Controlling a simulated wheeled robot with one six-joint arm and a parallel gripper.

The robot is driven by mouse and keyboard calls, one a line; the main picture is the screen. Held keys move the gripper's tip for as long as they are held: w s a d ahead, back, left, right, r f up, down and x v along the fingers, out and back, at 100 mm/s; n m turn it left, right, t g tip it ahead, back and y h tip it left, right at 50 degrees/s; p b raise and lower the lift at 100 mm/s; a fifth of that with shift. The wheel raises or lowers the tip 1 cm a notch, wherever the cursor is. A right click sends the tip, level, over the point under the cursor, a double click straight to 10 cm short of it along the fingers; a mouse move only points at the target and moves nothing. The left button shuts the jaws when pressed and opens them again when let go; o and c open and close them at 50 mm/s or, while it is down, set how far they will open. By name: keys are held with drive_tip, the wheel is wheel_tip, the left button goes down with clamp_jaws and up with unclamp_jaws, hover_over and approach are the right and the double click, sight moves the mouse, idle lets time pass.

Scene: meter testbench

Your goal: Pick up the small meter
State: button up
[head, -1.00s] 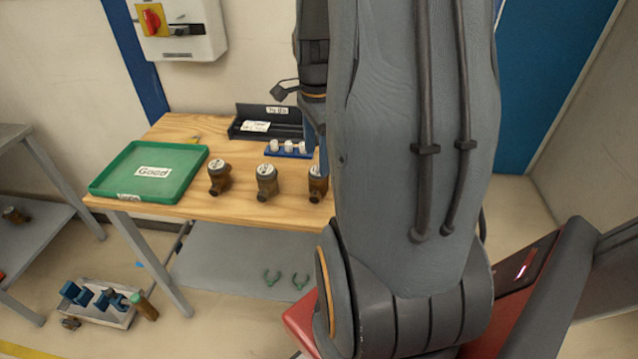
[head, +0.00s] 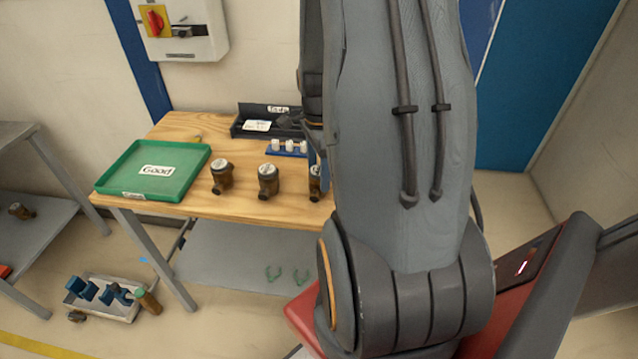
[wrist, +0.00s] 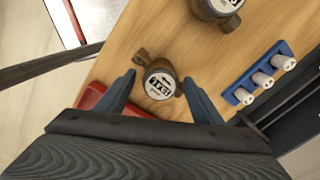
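Three brown meters with white dials stand in a row on the wooden table: a left one (head: 222,176), a middle one (head: 268,181) and a right one (head: 315,184), which my arm partly hides. My gripper (wrist: 159,79) is open in the wrist view. Its two blue-grey fingers are apart, with a meter (wrist: 161,84) in the gap between their tips. I see no firm grip on it; its depth relative to the fingertips is hard to tell. Another meter (wrist: 214,8) shows at the top edge of the wrist view. My arm hides most of the gripper in the head view.
A green tray labelled "Good" (head: 186,187) lies at the table's left. A blue rack with white pieces (head: 275,152) and a dark tray (head: 238,131) stand behind the meters. A red tray (wrist: 95,97) shows beside the left finger. A box of parts (head: 92,308) is on the floor.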

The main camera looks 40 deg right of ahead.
clamp_jaws()
drive_tip(key=shift+r, duration=0.2)
